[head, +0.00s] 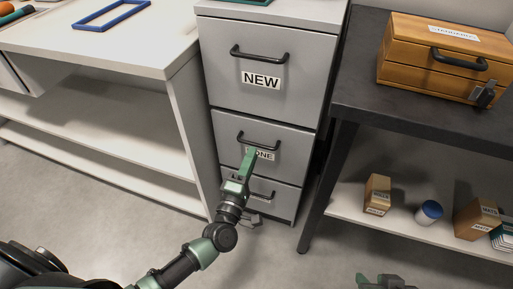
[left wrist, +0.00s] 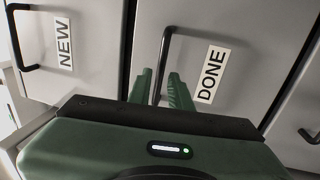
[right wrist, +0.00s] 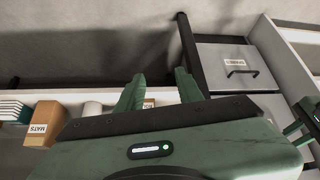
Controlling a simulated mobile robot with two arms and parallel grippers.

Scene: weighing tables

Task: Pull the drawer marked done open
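The drawer marked DONE (left wrist: 240,65) is the middle drawer of a grey cabinet, and it looks closed in the head view (head: 229,123). Its black bar handle (left wrist: 166,48) also shows in the head view (head: 266,146), partly hidden by my left gripper. My left gripper (head: 250,155) is at this handle. My right gripper (right wrist: 158,85) is open and empty, low in front of the dark table.
The drawer marked NEW (head: 240,95) is above and closed. Another closed drawer (head: 284,196) is below. A white table (head: 130,50) stands left. A dark table (head: 350,75) with a wooden box (head: 400,70) stands right; its lower shelf (head: 345,205) holds boxes. The floor in front is clear.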

